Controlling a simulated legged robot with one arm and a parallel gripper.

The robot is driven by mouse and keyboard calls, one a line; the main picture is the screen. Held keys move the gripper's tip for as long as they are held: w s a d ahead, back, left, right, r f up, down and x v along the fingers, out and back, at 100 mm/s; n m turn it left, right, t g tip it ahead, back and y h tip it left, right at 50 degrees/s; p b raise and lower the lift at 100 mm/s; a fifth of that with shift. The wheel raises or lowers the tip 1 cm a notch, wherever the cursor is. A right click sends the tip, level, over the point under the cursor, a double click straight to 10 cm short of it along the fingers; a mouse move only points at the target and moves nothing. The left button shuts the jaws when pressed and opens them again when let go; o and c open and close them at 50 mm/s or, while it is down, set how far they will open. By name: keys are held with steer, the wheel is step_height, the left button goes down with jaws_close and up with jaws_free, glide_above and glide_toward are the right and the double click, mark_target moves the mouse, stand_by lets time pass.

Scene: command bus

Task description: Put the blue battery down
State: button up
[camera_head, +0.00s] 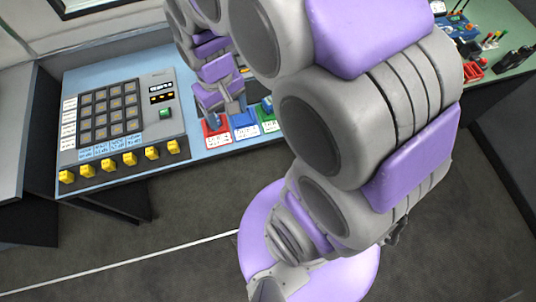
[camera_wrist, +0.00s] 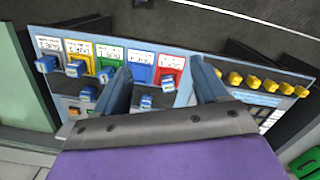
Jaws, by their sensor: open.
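My gripper (camera_wrist: 162,66) is open, with its two fingers spread over the blue panel. In the head view my gripper (camera_head: 224,112) is just above the coloured holders. Several small blue battery-like blocks show in the wrist view. One blue block (camera_wrist: 168,84) is between the fingers, by the red holder (camera_wrist: 171,66). Another (camera_wrist: 145,102) is lower between the fingers, and one (camera_wrist: 140,85) is by the blue holder (camera_wrist: 141,66). I cannot tell which is the task's battery. The fingers do not appear closed on any block.
A grey keypad console (camera_head: 124,117) with a row of yellow knobs (camera_head: 110,165) stands left of the holders. Green (camera_wrist: 109,52), yellow (camera_wrist: 77,48) and white (camera_wrist: 47,45) holders line the panel edge. A board with electronic parts (camera_head: 480,40) is at the far right.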

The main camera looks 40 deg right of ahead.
steer(key=s+r, duration=0.4)
steer(key=s, duration=1.3)
steer(key=shift+m+g, duration=0.3)
steer(key=shift+g, duration=0.1)
steer(key=shift+w+r, duration=0.1)
steer(key=shift+w, duration=0.05)
